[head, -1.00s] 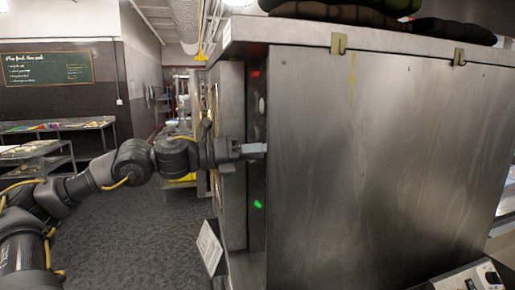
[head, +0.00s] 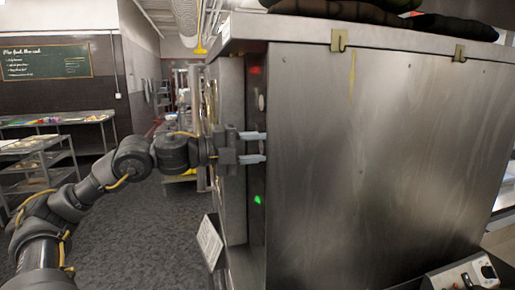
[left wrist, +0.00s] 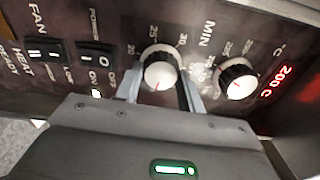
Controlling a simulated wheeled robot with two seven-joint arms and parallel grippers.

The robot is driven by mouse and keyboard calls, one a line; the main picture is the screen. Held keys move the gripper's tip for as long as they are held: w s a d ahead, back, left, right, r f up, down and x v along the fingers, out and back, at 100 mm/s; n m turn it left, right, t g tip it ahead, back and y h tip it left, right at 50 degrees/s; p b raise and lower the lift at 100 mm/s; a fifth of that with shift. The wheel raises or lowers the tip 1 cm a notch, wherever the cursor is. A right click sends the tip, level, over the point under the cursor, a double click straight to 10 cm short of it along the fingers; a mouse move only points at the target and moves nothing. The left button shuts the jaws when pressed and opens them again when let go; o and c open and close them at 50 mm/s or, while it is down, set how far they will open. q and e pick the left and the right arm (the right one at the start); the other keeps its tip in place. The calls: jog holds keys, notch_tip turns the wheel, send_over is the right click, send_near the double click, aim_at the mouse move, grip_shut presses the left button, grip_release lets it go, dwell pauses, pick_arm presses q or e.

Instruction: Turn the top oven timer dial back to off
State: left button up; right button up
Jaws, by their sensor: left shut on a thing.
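The timer dial (left wrist: 160,70) is a round white-faced knob with a dark rim and a red mark, on the dark oven panel beside the "MIN" lettering. Numbers 20, 25 and 30 show around it. My left gripper (left wrist: 165,90) is shut on this dial, one finger on each side. In the head view my left gripper (head: 252,147) reaches the narrow front panel of the steel oven (head: 375,160), its fingers one above the other. The dial is hidden in that view. My right gripper is not in view.
A second dial (left wrist: 238,78), marked °C, sits close beside the held one, near a red "200 C" display (left wrist: 277,81). Black switches (left wrist: 96,55) are on the other side. Dark padded items (head: 345,10) lie on the oven. Carpeted floor (head: 150,225) is open at left.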

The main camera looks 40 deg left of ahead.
pick_arm(q)
jog(key=n, duration=0.3)
jog(key=shift+r+n, duration=0.15)
jog(key=shift+n, duration=0.25)
jog(key=n, duration=0.3)
jog(key=shift+a+n, duration=0.1)
jog(key=shift+n, duration=0.2)
jog(key=n, duration=0.6)
jog(key=shift+r+p, duration=0.1)
jog(key=shift+p, duration=0.3)
jog(key=n, duration=0.3)
jog(key=shift+w+n+p, duration=0.1)
jog(key=shift+n+p, duration=0.25)
jog(key=shift+n, duration=0.05)
jog(key=shift+a+n+p, duration=0.1)
jog(key=shift+n+p, duration=0.4)
jog(key=shift+n, duration=1.4)
jog(key=shift+c, duration=0.2)
jog(key=shift+o, duration=0.2)
jog(key=o, duration=1)
jog(key=shift+c, duration=0.2)
